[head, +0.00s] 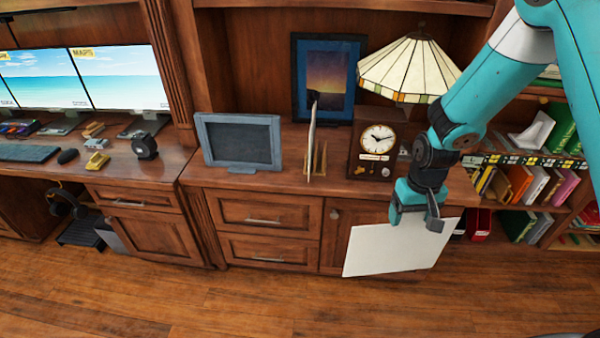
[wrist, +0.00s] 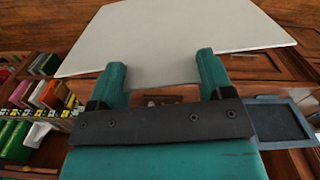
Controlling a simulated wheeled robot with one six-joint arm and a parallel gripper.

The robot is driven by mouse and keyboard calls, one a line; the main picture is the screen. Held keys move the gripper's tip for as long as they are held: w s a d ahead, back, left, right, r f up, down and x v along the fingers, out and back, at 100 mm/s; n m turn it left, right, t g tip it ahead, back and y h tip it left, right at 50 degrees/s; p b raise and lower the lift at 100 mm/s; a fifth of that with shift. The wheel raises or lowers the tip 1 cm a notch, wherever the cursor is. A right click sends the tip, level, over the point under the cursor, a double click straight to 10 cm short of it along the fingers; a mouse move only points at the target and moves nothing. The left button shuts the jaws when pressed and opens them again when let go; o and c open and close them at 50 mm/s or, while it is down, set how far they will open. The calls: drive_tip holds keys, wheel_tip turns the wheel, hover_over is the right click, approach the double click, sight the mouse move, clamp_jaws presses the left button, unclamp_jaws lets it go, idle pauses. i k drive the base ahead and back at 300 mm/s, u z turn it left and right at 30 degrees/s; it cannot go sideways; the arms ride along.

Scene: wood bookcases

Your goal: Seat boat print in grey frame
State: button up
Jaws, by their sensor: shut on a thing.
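My gripper (head: 416,207) is shut on the upper edge of a thin white panel (head: 392,252). The panel hangs in front of the cabinet at the right, its visible face blank, so I cannot tell whether it is the boat print. In the wrist view the panel (wrist: 180,30) stretches out beyond the gripper fingers (wrist: 160,75). The grey frame (head: 277,142) stands upright on the cabinet top, left of the gripper and apart from the panel, with a dark, empty-looking opening. It also shows at the right of the wrist view (wrist: 255,122).
Right of the frame, a wooden rack (head: 316,160) holds a thin upright panel seen edge-on. A clock (head: 376,140), a stained-glass lamp (head: 410,68) and a blue-framed sunset picture (head: 326,78) stand nearby. Monitors (head: 117,77) are at the left. The wooden floor (head: 250,300) in front is clear.

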sight(241, 144)
drive_tip(key=z, duration=0.2)
drive_tip(key=k, duration=0.4)
drive_tip(key=u, duration=0.75)
drive_tip(key=i, duration=0.55)
drive_tip(key=u, duration=0.65)
drive_tip(key=i, duration=0.75)
drive_tip(key=z, duration=0.75)
drive_tip(key=i, duration=1.25)
drive_tip(key=z, duration=0.2)
